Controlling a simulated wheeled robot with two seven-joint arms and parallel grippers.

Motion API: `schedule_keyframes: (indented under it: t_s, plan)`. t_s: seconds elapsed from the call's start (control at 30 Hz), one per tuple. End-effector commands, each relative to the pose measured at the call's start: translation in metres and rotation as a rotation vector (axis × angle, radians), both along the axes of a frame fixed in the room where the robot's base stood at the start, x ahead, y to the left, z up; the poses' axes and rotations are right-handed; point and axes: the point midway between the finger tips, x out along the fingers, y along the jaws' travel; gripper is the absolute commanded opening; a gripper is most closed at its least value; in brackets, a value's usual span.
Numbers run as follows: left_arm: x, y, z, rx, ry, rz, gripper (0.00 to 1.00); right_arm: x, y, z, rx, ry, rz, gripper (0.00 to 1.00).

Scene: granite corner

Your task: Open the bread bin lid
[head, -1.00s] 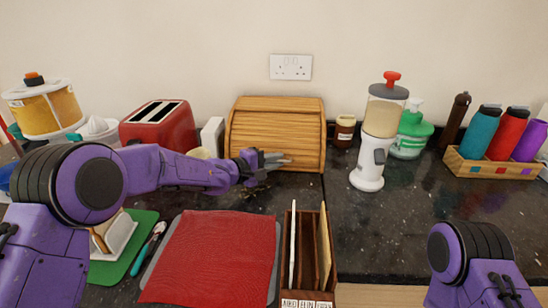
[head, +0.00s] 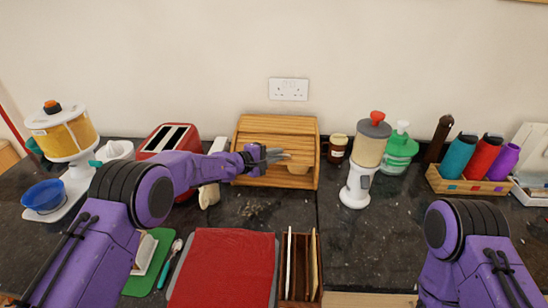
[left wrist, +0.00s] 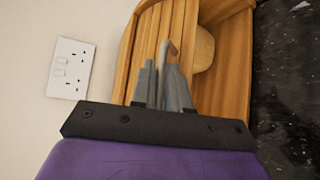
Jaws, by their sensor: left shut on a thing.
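The wooden bread bin (head: 307,178) stands against the back wall. Its slatted roll lid (head: 275,125) is partly raised, and a round tan loaf shows inside below it (head: 298,165). My left gripper (head: 277,155) reaches in from the left at the front of the bin. In the left wrist view its fingers (left wrist: 164,85) are shut on the lid's small pale handle (left wrist: 168,48), with the lid slats (left wrist: 150,35) behind and the loaf (left wrist: 204,48) in the opening on the right. My right arm shows at lower right, but its gripper is out of view.
The red toaster (head: 170,137) stands left of the bin, near my left forearm. A brown jar (head: 337,150) and a white dispenser (head: 358,183) stand to its right. A red cloth (head: 222,265) lies in front.

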Motion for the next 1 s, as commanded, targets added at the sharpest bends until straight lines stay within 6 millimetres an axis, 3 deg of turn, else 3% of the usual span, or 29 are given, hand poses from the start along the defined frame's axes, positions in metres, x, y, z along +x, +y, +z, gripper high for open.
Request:
schedule_keyframes:
  t_s: [0.63, 0.67, 0.7, 1.0]
  plan:
    - [0.0063, 0.0007, 0.0052, 0.001, -0.001, 0.001, 0.00, 0.0000, 0.0000, 0.0048, 0.000, 0.000, 0.000, 0.43]
    - [0.0063, 0.0007, 0.0051, 0.001, -0.001, 0.001, 0.21, 0.0000, 0.0000, 0.0048, 0.000, 0.000, 0.000, 0.43]
    - [0.0062, 0.0007, 0.0049, 0.001, 0.001, 0.001, 0.33, 0.0001, 0.0000, 0.0048, 0.000, 0.000, 0.000, 0.43]
    - [0.0051, 0.0008, 0.0023, 0.004, 0.004, 0.001, 0.33, 0.0000, 0.0001, 0.0044, 0.000, 0.000, 0.000, 0.43]
